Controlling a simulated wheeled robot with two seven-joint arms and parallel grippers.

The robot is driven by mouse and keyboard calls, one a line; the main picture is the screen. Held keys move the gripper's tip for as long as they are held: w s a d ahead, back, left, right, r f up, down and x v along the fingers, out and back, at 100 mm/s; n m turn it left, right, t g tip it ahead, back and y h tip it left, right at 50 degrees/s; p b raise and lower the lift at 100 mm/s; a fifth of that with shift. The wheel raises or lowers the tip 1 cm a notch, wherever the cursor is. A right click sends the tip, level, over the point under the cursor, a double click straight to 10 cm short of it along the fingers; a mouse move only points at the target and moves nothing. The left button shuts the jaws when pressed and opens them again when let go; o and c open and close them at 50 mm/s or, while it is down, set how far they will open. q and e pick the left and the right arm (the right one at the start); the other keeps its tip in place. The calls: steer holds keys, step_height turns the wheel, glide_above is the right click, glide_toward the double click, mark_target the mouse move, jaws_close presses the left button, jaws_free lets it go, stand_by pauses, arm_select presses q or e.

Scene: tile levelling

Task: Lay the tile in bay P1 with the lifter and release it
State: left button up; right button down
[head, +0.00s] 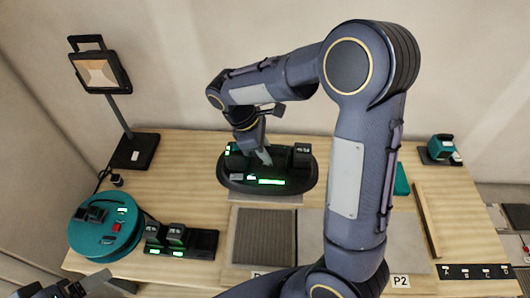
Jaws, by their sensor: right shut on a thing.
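The lifter (228,181) is a dark oval device with green lights and small displays, at the back middle of the table. My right gripper (263,155) is shut on the lifter's top; my arm partly hides the grip. A pale grey edge, probably the tile (265,198), shows under the lifter's front; I cannot tell whether it is held or at what height. Bay P1 (265,238) is in front, with a dark ribbed bed; its label is mostly hidden by my arm. My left gripper (88,284) is only partly in view at the lower left, its jaw state unclear.
A teal round device (104,240) and a dark charger-like block (202,243) stand at left, near a lamp (130,150). Bay P2 (408,256) is smooth grey, partly behind my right arm. A wooden batten (428,220) and a teal tool (441,149) are at right.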

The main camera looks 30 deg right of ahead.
steer(key=shift+r, duration=1.2)
